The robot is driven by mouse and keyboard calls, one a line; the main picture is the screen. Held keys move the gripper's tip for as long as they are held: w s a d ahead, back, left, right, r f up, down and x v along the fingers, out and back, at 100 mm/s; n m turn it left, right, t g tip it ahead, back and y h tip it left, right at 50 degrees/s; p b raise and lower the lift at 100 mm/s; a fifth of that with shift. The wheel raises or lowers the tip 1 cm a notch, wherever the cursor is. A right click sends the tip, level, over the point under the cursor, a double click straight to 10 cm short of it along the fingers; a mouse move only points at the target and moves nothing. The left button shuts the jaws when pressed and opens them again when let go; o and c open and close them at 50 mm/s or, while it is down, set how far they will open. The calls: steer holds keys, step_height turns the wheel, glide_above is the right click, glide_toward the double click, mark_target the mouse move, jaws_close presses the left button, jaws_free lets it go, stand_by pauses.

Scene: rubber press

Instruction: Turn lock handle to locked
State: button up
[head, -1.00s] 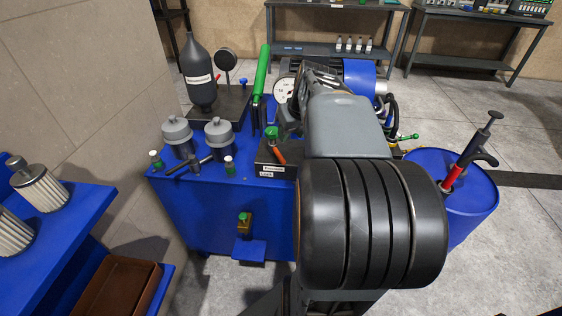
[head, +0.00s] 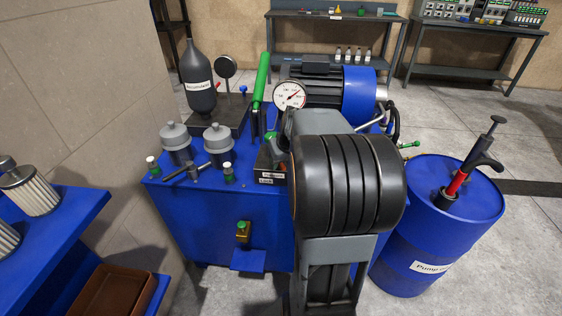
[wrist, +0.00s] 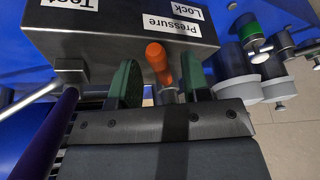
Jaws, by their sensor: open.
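The lock handle (wrist: 158,62) has an orange grip and stands out from a dark box (wrist: 105,42) in the wrist view. The box carries upside-down labels reading "Pressure", "Lock" and "Test". My gripper (wrist: 160,84) is open, with one green-padded finger on each side of the orange grip. I cannot tell whether either finger touches it. In the head view, part of the box with its label (head: 266,180) shows on the blue power unit (head: 195,222).
A thin grey rod (wrist: 28,102) passes left of my gripper in the wrist view. A green lever (head: 261,82), a pressure gauge (head: 289,95) and a motor (head: 325,85) stand behind. Grey filter caps (head: 218,140) stand left. A blue barrel (head: 425,235) stands right.

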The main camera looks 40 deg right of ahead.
jaws_close()
stand_by(0.3)
